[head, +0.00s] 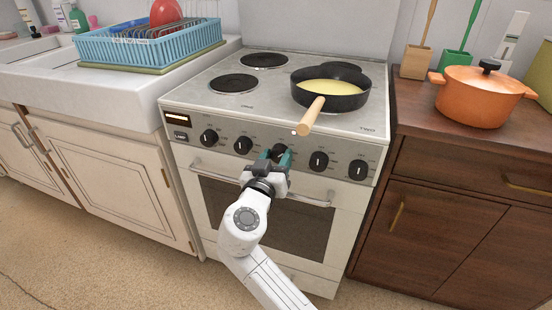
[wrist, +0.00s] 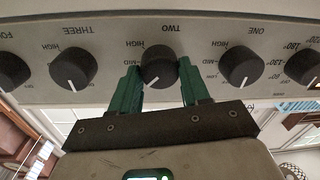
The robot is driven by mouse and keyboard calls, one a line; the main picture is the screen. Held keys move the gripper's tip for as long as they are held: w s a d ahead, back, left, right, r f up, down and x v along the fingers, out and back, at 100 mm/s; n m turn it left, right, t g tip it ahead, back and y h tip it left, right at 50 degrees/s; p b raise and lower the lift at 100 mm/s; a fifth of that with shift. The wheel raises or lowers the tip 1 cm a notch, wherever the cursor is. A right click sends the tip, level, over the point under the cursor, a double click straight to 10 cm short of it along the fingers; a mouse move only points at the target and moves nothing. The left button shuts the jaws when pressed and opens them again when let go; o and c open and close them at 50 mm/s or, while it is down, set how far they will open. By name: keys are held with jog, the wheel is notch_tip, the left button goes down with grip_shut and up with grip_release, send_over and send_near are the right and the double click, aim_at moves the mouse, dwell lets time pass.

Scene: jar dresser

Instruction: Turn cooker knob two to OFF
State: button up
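Cooker knob two (wrist: 158,66) is a black round knob under the upside-down word TWO in the wrist view. Its white pointer line slants down and left in that view. In the head view, knob two (head: 279,150) is the middle knob on the cooker front, mostly hidden by my gripper. My gripper (wrist: 161,78) has its green fingers on either side of the knob, and they look closed against its sides. The gripper also shows in the head view (head: 279,158), in front of the panel. The cooker (head: 255,120) has a grey knob panel.
Knob one (wrist: 241,66) and knob three (wrist: 72,67) flank knob two closely. A pan (head: 345,98) of yellow food stands on the hob, its wooden handle (head: 311,115) jutting over the front edge. The oven door handle (head: 312,199) runs below the knobs.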

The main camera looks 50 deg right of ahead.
jog(key=c, duration=0.5)
jog(key=shift+c, duration=0.2)
jog(key=shift+n, duration=0.3)
jog(key=n+p, duration=0.2)
jog(key=n, duration=0.2)
jog(key=shift+a+r+p, duration=0.1)
jog(key=shift+p, duration=0.3)
jog(key=shift+w+n+p, duration=0.15)
jog(key=shift+n+p, duration=0.95)
jog(key=shift+n, duration=1)
jog(key=o, duration=1)
jog(key=shift+o, duration=0.2)
